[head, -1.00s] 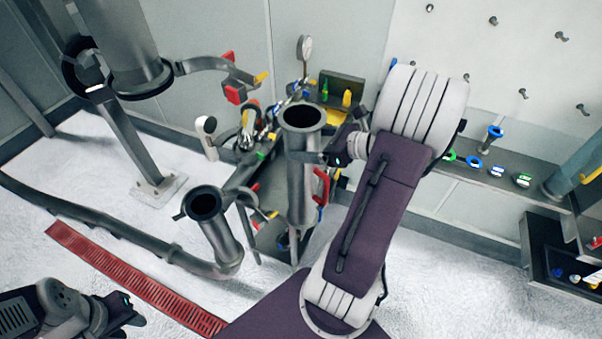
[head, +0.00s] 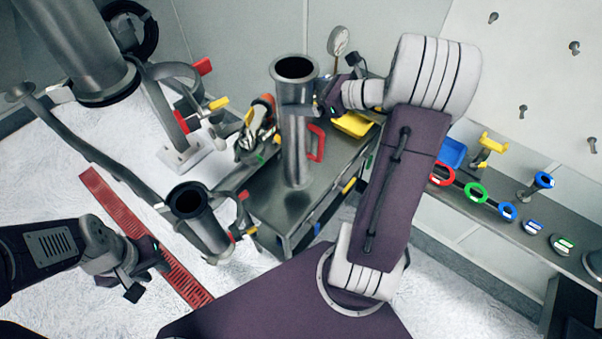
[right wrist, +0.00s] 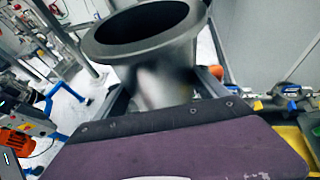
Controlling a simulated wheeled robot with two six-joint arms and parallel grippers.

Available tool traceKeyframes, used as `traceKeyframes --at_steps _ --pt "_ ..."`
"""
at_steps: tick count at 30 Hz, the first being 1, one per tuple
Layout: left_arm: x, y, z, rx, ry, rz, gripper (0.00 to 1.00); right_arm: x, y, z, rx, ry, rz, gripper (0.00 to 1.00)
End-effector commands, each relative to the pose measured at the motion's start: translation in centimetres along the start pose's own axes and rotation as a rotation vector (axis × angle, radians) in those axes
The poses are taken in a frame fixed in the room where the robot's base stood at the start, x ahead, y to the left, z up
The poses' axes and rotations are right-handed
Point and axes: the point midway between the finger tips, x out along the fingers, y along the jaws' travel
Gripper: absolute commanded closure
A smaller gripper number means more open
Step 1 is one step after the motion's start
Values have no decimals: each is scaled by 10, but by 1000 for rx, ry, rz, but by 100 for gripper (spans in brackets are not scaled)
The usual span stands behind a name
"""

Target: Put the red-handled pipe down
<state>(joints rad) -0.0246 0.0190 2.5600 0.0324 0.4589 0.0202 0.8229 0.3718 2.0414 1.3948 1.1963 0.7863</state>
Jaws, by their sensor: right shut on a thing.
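The red-handled pipe (head: 293,150) is a grey metal tube with a flared open top and a red handle (head: 317,142) on its right side. It stands upright in the head view, its lower end over the cart's grey top (head: 268,203); I cannot tell whether it touches. My right gripper (head: 316,100) is shut on it just below the flange. In the right wrist view the pipe's flared mouth (right wrist: 140,40) fills the upper middle, and the fingertips are mostly hidden. My left gripper (head: 152,262) is away at the lower left, holding nothing visible; its jaw gap is unclear.
Another flanged pipe (head: 205,225) slants beside the cart's left side. A yellow tray (head: 353,125) and a gauge (head: 338,40) are at the cart's back. A shelf (head: 515,228) with coloured rings is at right. A red floor grating (head: 128,215) lies at left.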

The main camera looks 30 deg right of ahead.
Motion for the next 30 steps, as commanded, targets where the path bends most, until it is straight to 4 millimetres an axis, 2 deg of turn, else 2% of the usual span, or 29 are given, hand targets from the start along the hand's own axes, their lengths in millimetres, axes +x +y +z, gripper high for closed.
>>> traceKeyframes --at_steps 6,9,15,22,29,30 --pt "-9 0 -1 0 0 0 68 14 0 -34 6 -3 2 90" --pt "-10 0 -1 0 0 0 68 18 0 -45 3 -3 1 90" --pt "-12 0 -1 0 0 0 68 22 0 -53 2 -3 0 90" --pt "-20 0 -2 0 0 0 68 34 0 -83 3 -3 1 90" --pt "-19 0 -2 0 0 0 68 36 0 -87 -1 -3 -1 90" --pt "-18 0 -2 0 0 0 68 36 0 -90 1 2 0 14"
